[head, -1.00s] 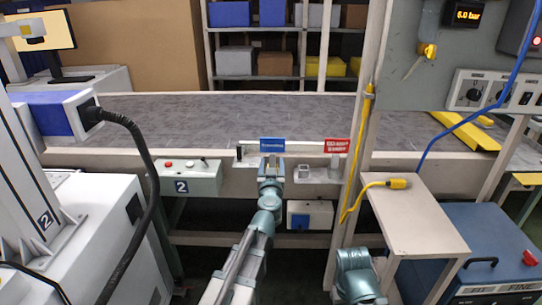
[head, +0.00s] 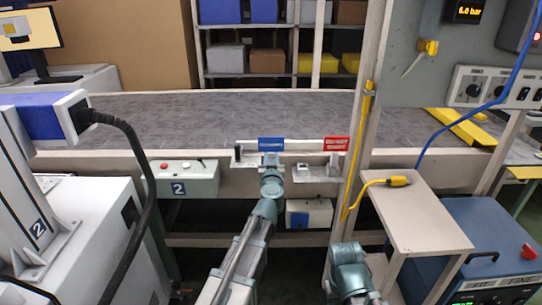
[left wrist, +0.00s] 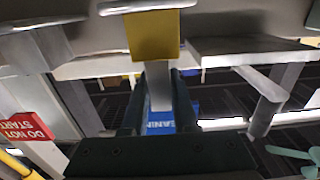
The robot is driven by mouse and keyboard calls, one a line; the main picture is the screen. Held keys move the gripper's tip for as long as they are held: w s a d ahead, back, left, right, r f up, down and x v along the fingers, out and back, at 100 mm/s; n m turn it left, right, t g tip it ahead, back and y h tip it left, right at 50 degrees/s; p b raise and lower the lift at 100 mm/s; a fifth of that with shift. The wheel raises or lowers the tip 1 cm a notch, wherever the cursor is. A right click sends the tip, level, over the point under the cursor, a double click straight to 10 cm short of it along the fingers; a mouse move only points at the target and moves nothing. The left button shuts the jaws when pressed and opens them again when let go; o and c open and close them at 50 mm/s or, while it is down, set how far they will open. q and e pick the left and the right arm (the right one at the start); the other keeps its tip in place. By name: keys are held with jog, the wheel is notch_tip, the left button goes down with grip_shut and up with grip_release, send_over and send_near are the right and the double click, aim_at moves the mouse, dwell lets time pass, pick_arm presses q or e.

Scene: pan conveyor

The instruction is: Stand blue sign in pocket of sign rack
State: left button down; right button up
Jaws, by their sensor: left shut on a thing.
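The blue sign (head: 271,144) stands upright above the conveyor's front rail. My left gripper (head: 270,162) is just below it, shut on its pale stem; the left wrist view shows the stem (left wrist: 160,88) between the two fingers, with part of the blue face (left wrist: 160,124) behind them. The sign rack (head: 318,174) is the pale ledge with brackets on the front rail. A red sign (head: 336,143) stands at its right end. I cannot tell whether the blue sign's foot is inside a pocket, as my gripper hides it. My right gripper is out of view.
The grey conveyor belt (head: 220,119) behind the rack is bare near the signs. A control box (head: 183,180) hangs left of the rack. An upright post (head: 362,130) with a yellow cable stands close right. A small table (head: 418,220) is at right.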

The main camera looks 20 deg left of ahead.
aim_at(271, 148)
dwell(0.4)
pick_arm(q)
jog(key=shift+r+p, duration=0.85)
jog(key=shift+p, duration=0.05)
notch_tip(271, 148, up, 2)
jog(key=shift+r+p, duration=0.1)
jog(key=shift+p, duration=0.9)
jog(key=s+d+r+p, duration=0.1)
jog(key=s+d, duration=0.9)
jog(key=s, duration=0.2)
jog(key=shift+d, duration=0.4)
jog(key=w+r+p, duration=0.2)
jog(key=w, duration=0.5)
jog(key=w+r+p, duration=0.3)
jog(key=w, duration=0.5)
jog(key=shift+r+p, duration=0.25)
jog(key=shift+p, duration=0.1)
jog(key=shift+a, duration=0.1)
notch_tip(271, 148, down, 6)
jog(key=b, duration=0.6)
jog(key=shift+r, duration=0.1)
jog(key=shift+f+b, duration=2.2)
jog(key=shift+f, duration=0.1)
